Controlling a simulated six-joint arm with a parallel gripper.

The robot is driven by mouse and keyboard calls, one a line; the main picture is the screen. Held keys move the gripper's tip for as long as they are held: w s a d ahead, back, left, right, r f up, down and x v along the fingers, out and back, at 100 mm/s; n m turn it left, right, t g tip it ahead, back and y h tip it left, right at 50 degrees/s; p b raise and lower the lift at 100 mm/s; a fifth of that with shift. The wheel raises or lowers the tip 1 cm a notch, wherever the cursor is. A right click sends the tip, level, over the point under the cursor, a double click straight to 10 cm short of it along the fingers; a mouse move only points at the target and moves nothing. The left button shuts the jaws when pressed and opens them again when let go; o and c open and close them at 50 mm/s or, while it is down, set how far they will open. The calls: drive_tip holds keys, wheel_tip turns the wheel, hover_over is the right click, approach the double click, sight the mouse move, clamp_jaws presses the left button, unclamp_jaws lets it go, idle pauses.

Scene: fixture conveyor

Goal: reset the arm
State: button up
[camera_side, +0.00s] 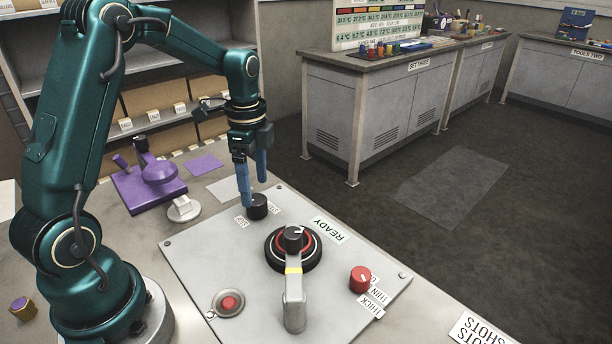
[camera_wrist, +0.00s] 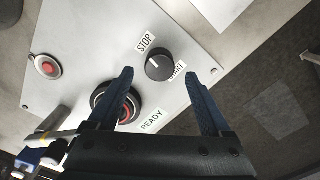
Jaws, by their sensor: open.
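My gripper (camera_side: 254,184) is open and empty, with its blue fingers pointing down above the panel's far edge. The large black dial with a red ring (camera_side: 281,262) and a grey lever (camera_side: 294,300) stands mid-panel, next to the READY label (camera_side: 329,229).
The grey panel (camera_side: 200,262) also bears a red knob (camera_side: 360,279) by the THIN and THICK labels and a red button (camera_side: 229,302). A purple device (camera_side: 150,180) and a white round piece (camera_side: 183,208) stand left of the panel. Open floor (camera_side: 500,220) lies beyond the bench.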

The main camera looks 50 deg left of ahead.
drive_tip(key=shift+r, duration=0.15)
drive_tip(key=s+d+r+t, duration=0.3)
drive_tip(key=d+r, duration=0.4)
drive_tip(key=r, duration=0.3)
drive_tip(key=s+d+f+n+t, duration=0.1)
drive_tip(key=s+d+n, duration=0.3)
drive_tip(key=s+n, duration=0.6)
drive_tip(key=shift+s+d+f+n+t, duration=0.25)
drive_tip(key=shift+s+n+t, duration=0.1)
drive_tip(key=shift+n+t, duration=0.35)
